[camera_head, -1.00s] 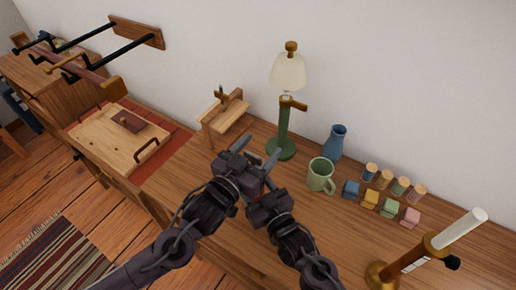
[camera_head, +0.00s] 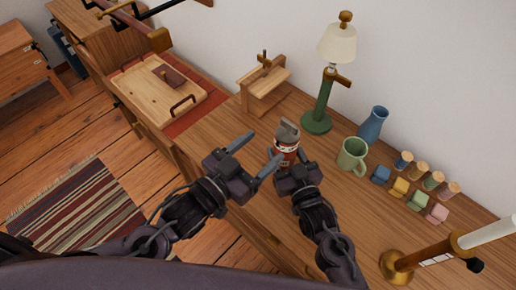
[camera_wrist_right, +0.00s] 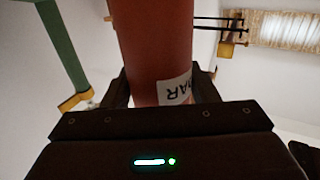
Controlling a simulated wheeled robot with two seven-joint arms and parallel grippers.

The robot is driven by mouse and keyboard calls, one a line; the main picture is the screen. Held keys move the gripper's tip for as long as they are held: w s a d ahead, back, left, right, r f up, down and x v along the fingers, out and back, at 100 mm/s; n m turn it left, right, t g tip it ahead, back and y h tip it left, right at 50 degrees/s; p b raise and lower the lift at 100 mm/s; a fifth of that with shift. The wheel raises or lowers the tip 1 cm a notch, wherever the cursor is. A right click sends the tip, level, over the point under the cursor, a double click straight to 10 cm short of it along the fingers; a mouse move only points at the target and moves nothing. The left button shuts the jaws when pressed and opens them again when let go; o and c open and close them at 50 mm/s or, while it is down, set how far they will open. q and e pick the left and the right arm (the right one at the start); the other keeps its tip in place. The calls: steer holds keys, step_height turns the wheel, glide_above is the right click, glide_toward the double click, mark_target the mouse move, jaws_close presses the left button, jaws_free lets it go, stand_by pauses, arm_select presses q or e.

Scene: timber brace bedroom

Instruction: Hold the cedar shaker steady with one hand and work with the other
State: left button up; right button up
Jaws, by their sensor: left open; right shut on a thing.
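The cedar shaker (camera_head: 286,150) is a red cylinder with a white label and a grey top. My right gripper (camera_head: 287,165) is shut on the shaker's lower part, from the near side. My left gripper (camera_head: 255,153) is open and empty, just left of the shaker, its two fingers apart and pointing up and right.
A green lamp (camera_head: 318,118), a green mug (camera_head: 353,155) and a blue vase (camera_head: 373,125) stand behind and right. Several small coloured blocks (camera_head: 400,186) and a brass lamp (camera_head: 397,265) are further right. A wooden stand (camera_head: 262,85) and a tray (camera_head: 140,94) lie left.

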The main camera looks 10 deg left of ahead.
steer(key=o, duration=1.1)
steer(key=shift+o, duration=0.2)
